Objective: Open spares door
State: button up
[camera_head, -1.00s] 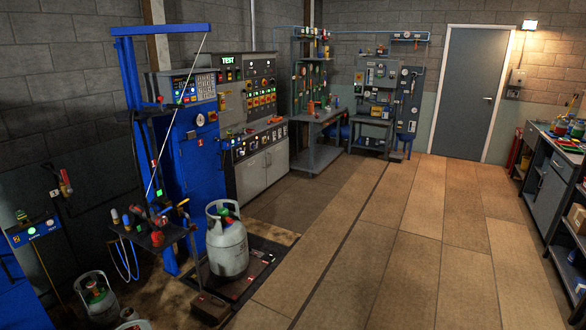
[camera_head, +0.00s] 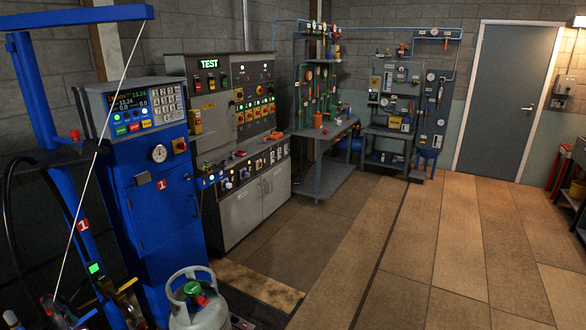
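I read no spares label, so I cannot tell which door is the spares door. The grey test console (camera_head: 214,135) has two light grey cupboard doors (camera_head: 262,197) low on its front, and they look shut. The blue scale cabinet (camera_head: 160,195) at left has a blue front panel that looks closed. A plain grey room door (camera_head: 509,100) in a white frame stands shut at the far right. My gripper is not in view.
A grey gas cylinder (camera_head: 198,311) stands at the bottom, in front of the blue cabinet. A grey workbench (camera_head: 334,160) stands beyond the console. Shelving (camera_head: 573,200) shows at the right edge. The tiled floor (camera_head: 425,235) between is clear.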

aim_at(276, 182)
jog(key=i, duration=4.85)
jog(key=i+u, duration=0.15)
jog(key=i, duration=0.3)
jog(key=i+l+u, duration=0.15)
jog(key=i, duration=0.25)
jog(key=i+l+u, duration=0.15)
jog(key=i, duration=0.3)
